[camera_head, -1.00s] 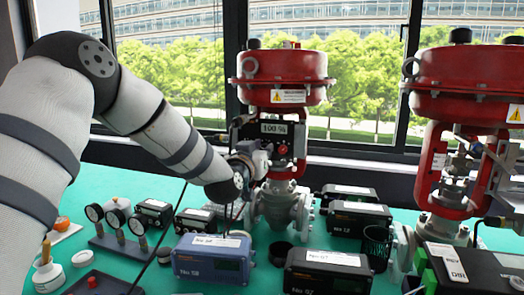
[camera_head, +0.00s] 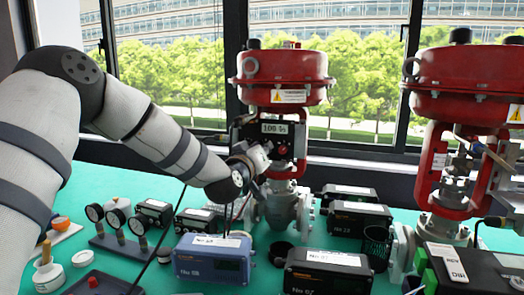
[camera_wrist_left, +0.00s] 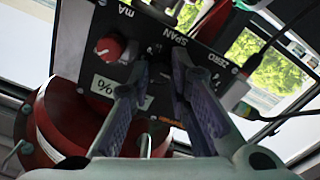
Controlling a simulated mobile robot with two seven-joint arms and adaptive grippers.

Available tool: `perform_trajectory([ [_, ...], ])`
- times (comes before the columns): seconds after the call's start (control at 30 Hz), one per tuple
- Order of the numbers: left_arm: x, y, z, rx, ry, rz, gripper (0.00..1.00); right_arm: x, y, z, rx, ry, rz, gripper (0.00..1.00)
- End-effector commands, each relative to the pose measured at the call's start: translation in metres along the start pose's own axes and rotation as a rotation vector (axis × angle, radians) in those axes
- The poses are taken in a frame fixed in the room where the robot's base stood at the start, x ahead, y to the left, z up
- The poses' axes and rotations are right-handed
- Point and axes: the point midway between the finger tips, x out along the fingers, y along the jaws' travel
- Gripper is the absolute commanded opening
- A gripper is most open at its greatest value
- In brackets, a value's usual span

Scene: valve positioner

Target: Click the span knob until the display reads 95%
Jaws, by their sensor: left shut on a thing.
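The black positioner box (camera_head: 293,130) is mounted on the red-topped valve in the middle of the head view. Its white display (camera_head: 274,128) shows three digits that start with 10 and a percent sign; the last digit is unclear. In the wrist view the box face (camera_wrist_left: 140,25) is upside down, with SPAN and ZERO labels and a red knob (camera_wrist_left: 110,48). My left gripper (camera_head: 262,156) is at the box's lower front. In the wrist view its fingertips (camera_wrist_left: 160,68) are at the spot under the SPAN label, shut on the span knob, which they mostly hide. My right gripper is out of view.
A second red valve (camera_head: 465,90) stands at the right. Dark and blue device boxes, a blue one (camera_head: 212,258) among them, cover the green bench in front. Several gauges (camera_head: 115,218) stand at the left. A cable hangs near my left wrist.

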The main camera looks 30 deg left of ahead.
Motion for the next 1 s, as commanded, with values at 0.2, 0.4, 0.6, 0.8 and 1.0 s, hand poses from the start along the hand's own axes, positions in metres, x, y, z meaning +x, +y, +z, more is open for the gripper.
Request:
perform_trajectory([
  [0.2,0.0001,-0.0001,-0.0009,0.000,0.002,0.000,0.00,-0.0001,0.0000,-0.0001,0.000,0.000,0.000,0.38],
  [0.4,0.0001,-0.0001,-0.0006,0.001,0.002,0.000,0.38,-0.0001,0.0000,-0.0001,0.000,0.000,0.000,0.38],
  [0.6,0.0000,-0.0004,-0.0002,0.001,0.001,-0.001,0.38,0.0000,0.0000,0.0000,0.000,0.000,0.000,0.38],
  [0.8,0.0000,0.0001,0.0001,0.074,0.000,0.000,0.38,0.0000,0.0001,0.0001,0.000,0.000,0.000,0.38],
  [1.0,-0.0054,0.0009,0.0003,0.550,-0.001,0.000,0.38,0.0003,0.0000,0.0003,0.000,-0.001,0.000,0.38],
])
